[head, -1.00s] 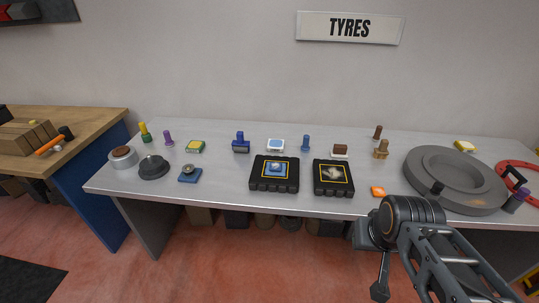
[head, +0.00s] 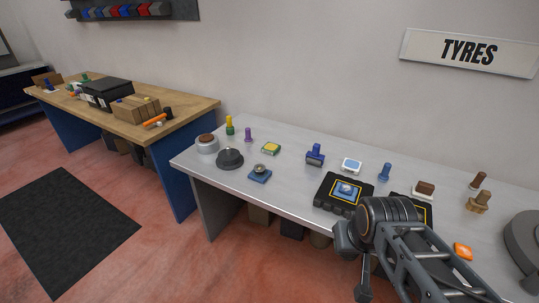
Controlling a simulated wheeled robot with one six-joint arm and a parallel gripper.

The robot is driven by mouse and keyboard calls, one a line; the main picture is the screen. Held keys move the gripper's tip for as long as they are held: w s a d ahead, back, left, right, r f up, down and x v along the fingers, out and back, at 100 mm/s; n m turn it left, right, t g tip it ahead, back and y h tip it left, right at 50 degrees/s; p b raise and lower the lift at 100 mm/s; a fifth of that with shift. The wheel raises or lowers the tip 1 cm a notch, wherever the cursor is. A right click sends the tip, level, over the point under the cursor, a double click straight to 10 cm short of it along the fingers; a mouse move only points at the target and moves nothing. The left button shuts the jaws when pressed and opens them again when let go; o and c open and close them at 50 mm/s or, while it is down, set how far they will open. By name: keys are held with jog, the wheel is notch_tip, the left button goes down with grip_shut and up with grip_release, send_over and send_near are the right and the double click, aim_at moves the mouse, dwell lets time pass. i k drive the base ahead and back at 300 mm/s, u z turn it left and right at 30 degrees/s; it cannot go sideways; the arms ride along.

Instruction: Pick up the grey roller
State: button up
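I cannot pick out a thing that is clearly a grey roller in the head view. A round grey pot with a brown top (head: 207,144) and a dark grey domed piece with a small knob (head: 230,158) stand side by side at the left end of the metal table (head: 225,182). My arm crosses the lower right of the view, in front of the table. My arm partly covers a black case on the table.
Small stamps and pads stand along the metal table, with a black case (head: 332,205) near its front edge. A wooden bench (head: 196,105) at the left holds boxes and an orange-handled tool (head: 154,120). Open red floor and a dark mat (head: 65,225) lie at lower left.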

aim_at(314, 157)
jog(key=u, duration=0.35)
jog(key=i, duration=1.2)
jog(key=z, duration=0.3)
